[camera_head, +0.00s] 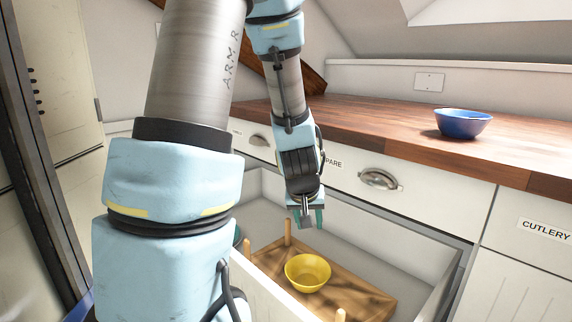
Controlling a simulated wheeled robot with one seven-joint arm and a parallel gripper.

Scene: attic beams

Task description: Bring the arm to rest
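My arm, light blue and grey, reaches over an open drawer in the head camera view. My gripper (305,218) points down above the drawer, with two teal fingers apart and nothing seen between them. A yellow bowl (307,271) sits on the drawer's wooden bottom, below and slightly in front of the gripper and apart from it. Part of a teal-green item (238,236) shows at the drawer's left, mostly hidden by my arm.
The open drawer (437,296) has pale walls and upright wooden pegs (287,227). A blue bowl (462,123) stands on the wooden countertop (395,128) at right. A closed front labelled CUTLERY (545,229) is at the right. The countertop around the blue bowl is clear.

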